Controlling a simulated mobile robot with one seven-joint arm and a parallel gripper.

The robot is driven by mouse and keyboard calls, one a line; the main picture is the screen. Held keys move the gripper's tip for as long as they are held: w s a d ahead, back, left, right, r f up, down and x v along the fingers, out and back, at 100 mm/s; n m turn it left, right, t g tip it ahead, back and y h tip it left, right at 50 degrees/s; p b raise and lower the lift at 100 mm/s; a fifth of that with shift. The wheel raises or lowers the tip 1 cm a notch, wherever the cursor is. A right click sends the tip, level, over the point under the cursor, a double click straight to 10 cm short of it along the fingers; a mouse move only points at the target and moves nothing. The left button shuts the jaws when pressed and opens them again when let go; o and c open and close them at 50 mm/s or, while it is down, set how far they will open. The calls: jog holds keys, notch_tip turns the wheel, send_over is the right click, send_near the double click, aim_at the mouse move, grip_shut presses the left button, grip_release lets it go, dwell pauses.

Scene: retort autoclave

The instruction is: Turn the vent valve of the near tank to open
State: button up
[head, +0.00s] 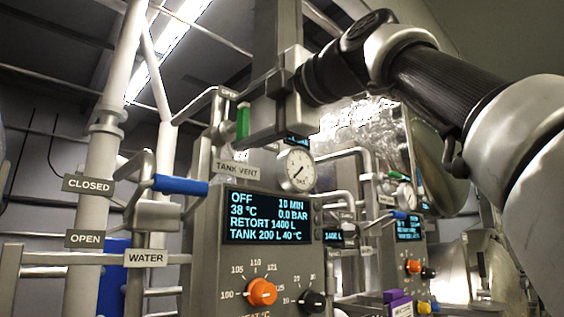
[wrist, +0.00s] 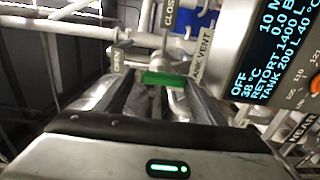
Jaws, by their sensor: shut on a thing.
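The vent valve's green handle (head: 243,121) stands upright above the TANK VENT sign (head: 237,167) on the near panel. In the wrist view the green handle (wrist: 165,78) lies across between my two fingers. My gripper (wrist: 165,88) is shut on it; in the head view my gripper (head: 256,124) reaches it from the right and hides part of the valve.
A pressure gauge (head: 297,169) and lit display (head: 268,218) sit close below my gripper. An orange knob (head: 262,292) and black knob (head: 312,300) are lower. A blue WATER valve handle (head: 180,185) and pipes stand left. A second similar panel (head: 410,245) is behind right.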

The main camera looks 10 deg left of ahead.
jog(key=o, duration=1.1)
jog(key=shift+c, duration=0.2)
jog(key=shift+s+d, duration=0.3)
jog(key=shift+d, duration=0.15)
jog(key=b+v, duration=0.2)
jog(key=v, duration=1.4)
jog(key=shift+s, duration=0.2)
